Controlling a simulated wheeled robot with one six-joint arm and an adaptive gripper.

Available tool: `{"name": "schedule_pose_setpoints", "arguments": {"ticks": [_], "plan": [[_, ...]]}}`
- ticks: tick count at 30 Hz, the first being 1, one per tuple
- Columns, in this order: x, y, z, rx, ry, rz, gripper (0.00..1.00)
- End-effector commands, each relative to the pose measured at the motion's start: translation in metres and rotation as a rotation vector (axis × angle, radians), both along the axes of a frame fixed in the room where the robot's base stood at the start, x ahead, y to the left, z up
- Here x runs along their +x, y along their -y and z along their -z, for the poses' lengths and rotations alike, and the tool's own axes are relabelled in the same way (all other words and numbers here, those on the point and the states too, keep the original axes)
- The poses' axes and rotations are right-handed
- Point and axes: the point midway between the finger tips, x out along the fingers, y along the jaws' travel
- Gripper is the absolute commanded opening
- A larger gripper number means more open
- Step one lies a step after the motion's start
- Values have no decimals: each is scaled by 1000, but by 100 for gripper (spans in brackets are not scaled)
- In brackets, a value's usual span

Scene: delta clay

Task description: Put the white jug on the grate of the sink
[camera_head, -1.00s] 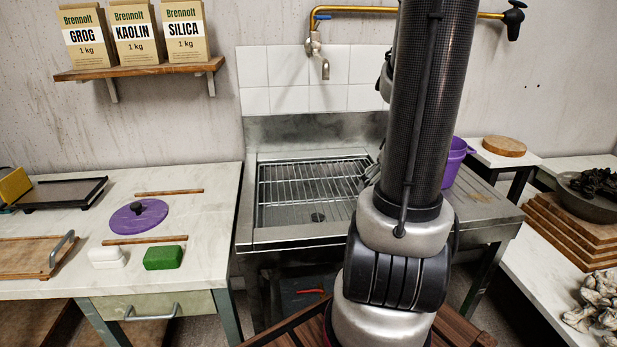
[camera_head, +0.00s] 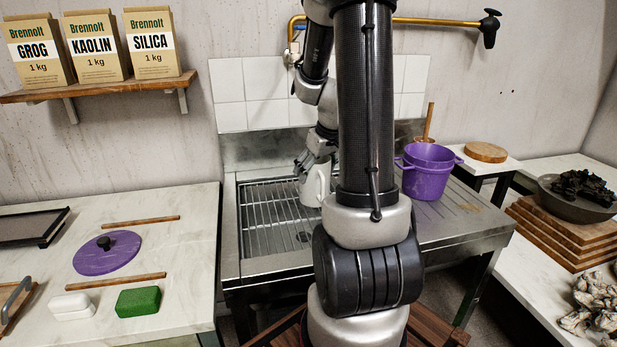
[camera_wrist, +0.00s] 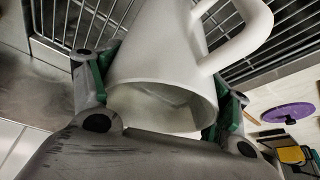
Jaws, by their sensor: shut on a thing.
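The white jug (camera_head: 313,184) is at the sink, over the right part of the wire grate (camera_head: 262,215). Part of it is hidden behind my arm. My gripper (camera_head: 318,160) is shut on the jug from above. In the wrist view the jug (camera_wrist: 160,50) sits between the green-padded fingers of my gripper (camera_wrist: 165,100), with its handle to the upper right. The grate bars (camera_wrist: 85,20) show beyond it. I cannot tell whether the jug's base touches the grate.
A purple pot (camera_head: 428,175) stands on the drainboard right of the sink. A purple lid (camera_head: 107,252), a green block (camera_head: 138,301) and a white block (camera_head: 72,306) lie on the left counter. The left part of the grate is clear.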

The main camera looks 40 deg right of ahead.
Motion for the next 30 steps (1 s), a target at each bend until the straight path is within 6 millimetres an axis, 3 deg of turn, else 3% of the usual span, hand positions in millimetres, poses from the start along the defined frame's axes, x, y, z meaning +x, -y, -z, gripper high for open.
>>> {"name": "schedule_pose_setpoints", "arguments": {"ticks": [9, 15, 24, 25, 28, 30], "plan": [[30, 1, 0, 0, 0, -2, 47], [27, 2, 34, 2, -2, 1, 47], [27, 2, 36, 0, 0, 1, 47], [27, 2, 37, 0, 0, 0, 78], [27, 2, 36, 0, 0, 0, 97], [27, 2, 36, 0, 0, 0, 100]]}}
